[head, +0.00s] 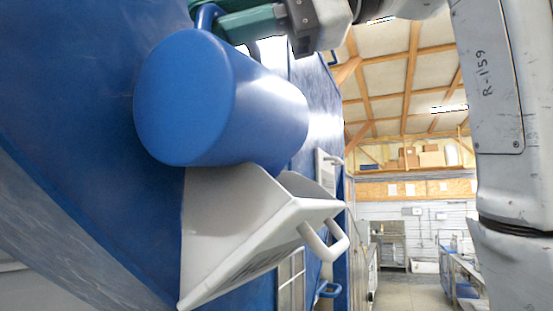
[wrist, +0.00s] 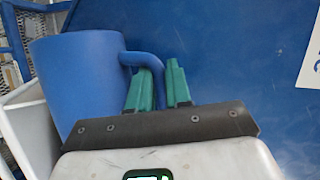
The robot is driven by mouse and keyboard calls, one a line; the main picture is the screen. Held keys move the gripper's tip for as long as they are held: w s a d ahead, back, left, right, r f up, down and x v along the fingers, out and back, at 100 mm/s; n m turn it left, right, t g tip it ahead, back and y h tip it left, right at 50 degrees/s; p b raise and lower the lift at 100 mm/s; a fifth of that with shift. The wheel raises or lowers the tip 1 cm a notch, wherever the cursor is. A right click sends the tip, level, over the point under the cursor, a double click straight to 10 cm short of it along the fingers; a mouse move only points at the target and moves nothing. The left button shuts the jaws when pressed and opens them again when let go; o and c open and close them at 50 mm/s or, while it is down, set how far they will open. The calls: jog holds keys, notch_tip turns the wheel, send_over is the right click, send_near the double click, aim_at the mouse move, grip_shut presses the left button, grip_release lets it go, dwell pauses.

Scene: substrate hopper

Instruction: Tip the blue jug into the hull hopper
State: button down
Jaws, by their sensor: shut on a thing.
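The blue jug (head: 225,100) is tipped far over in the head view, its closed round base toward me at the left. Its mouth faces away to the right and is hidden, as are any contents. The hull hopper is a big dark blue wall with an open pale grey tip-out chute (head: 235,220) that has a bar handle. The jug is over the chute; I cannot tell whether they touch. My gripper (head: 235,20) is above the jug. In the wrist view, my gripper's green fingers (wrist: 158,82) are shut on the jug's handle (wrist: 143,59).
The blue hopper wall (wrist: 225,50) stands close behind my gripper in the wrist view. A second pale chute (head: 325,170) sits farther along the hull. Farther back are a workbench (head: 462,265) and shelves with cardboard boxes (head: 420,157). The floor between is clear.

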aim_at(260, 55)
jog(key=w+m, duration=0.1)
jog(key=w, duration=0.1)
jog(key=w+d+r+m+g+y, duration=0.1)
jog(key=w+m, duration=0.1)
jog(key=w+d+m+y, duration=0.1)
jog(key=w+m, duration=0.1)
jog(key=w, duration=0.1)
jog(key=shift+d+r, duration=0.15)
jog(key=shift+d, duration=0.1)
jog(key=shift+s, duration=0.15)
dwell(0.8)
